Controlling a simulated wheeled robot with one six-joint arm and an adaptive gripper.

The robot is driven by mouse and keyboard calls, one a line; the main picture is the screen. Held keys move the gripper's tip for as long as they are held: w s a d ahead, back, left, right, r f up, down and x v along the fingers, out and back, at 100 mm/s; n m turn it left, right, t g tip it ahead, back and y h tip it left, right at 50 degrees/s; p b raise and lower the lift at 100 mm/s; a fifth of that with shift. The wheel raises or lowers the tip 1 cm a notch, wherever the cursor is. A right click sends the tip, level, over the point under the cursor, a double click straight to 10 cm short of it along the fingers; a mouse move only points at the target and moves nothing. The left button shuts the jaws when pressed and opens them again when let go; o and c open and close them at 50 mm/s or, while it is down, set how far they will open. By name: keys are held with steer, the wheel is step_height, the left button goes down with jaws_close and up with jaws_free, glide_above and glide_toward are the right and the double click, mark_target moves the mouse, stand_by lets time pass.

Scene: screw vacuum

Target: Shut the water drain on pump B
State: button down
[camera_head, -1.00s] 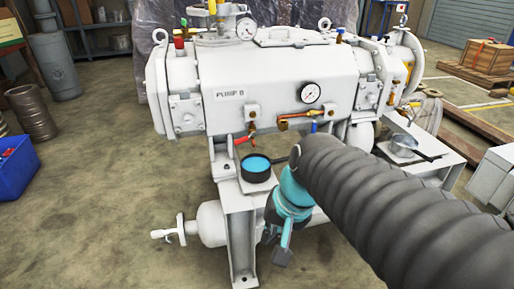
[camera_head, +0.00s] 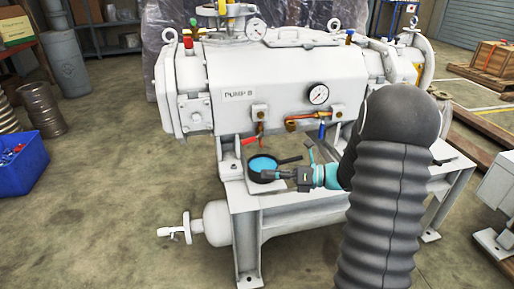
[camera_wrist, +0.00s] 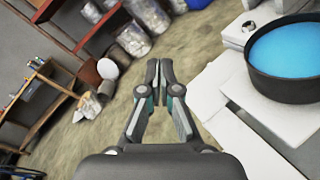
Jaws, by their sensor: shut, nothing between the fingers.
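Pump B (camera_head: 200,130) is a large white machine with a "PUMP B" label. On its front, below the label, is a brass valve (camera_head: 260,122) with a red handle (camera_head: 250,139) slanting down to the left. I cannot tell if water runs from it. A black pan (camera_head: 250,176) of blue water sits on the white frame below; it also fills the upper right of the wrist view (camera_wrist: 285,88).
A second copper-piped valve (camera_head: 322,130) with a blue handle hangs to the right, under a round gauge (camera_head: 318,95). The white frame's leg (camera_head: 246,245) stands in front. A blue bin (camera_head: 22,165) is at the left. Floor between bin and pump is clear.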

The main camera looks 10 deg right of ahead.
mark_target(252, 139)
steer(key=w+d+f+m+t, duration=0.4)
steer(key=w+d+m+t, duration=0.1)
steer(key=d+m, duration=0.25)
steer(key=shift+n, duration=0.25)
steer(key=x, duration=0.8)
steer(key=shift+w+a+r, duration=0.15)
steer(key=shift+w+a, duration=0.1)
steer(key=shift+t, duration=0.4)
steer(key=shift+w+a+r+p, duration=0.1)
steer(key=shift+w+a+r, duration=0.1)
steer(key=shift+w+r, duration=0.35)
steer(key=shift+w+a+r+p, duration=0.15)
steer(key=shift+w+a+r, duration=0.1)
steer(key=shift+w, duration=0.5)
steer(key=shift+w+a+r+p, duration=0.15)
steer(key=shift+w+r, duration=0.2)
steer(key=shift+w, duration=0.3)
